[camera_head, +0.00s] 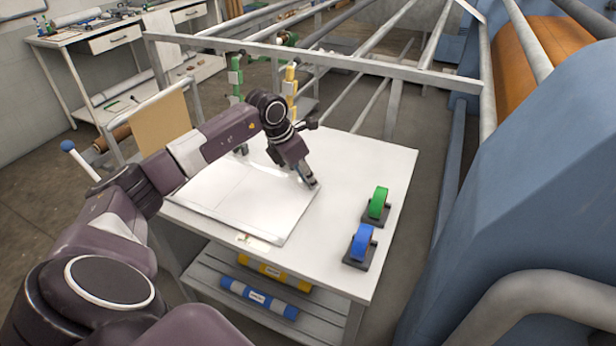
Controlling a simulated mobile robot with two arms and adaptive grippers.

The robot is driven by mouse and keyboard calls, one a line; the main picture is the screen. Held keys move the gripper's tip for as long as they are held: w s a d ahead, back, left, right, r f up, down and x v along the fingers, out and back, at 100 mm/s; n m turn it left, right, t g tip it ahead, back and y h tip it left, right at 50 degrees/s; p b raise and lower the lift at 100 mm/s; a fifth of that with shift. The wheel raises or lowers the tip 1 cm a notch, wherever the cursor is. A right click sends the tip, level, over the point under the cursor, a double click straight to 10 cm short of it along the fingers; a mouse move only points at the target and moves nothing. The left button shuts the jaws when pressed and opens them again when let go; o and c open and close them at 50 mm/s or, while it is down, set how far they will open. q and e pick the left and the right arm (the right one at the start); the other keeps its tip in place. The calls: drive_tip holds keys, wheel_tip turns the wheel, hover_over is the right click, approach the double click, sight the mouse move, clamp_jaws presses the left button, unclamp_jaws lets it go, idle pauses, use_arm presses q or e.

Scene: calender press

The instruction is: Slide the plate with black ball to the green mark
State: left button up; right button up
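I see no plate with a black ball that I can make out for sure. A small dark knob (312,123) shows just right of my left wrist; I cannot tell what it belongs to. Green pieces (235,76) sit on an upright post behind the table, and yellow pieces (290,82) sit on another; I cannot tell which is the green mark. My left gripper (309,183) points down at the right edge of a flat white board (255,205) on the white table. Its fingers are small and partly hidden, so its opening is unclear. My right gripper is out of view.
A blue ball-ended lever (68,146) stands left. Metal rails run behind; the blue machine (530,180) fills the right.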

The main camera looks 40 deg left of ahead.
use_arm(q)
drive_tip(key=shift+s+a+f, duration=0.1)
drive_tip(key=shift+s+f, duration=0.15)
drive_tip(key=shift+f, duration=0.2)
drive_tip(key=shift+s+a+r, duration=0.1)
drive_tip(key=shift+r, duration=0.25)
drive_tip(key=v, duration=1.1)
drive_tip(key=shift+w+r, duration=0.2)
drive_tip(key=shift+r, duration=0.3)
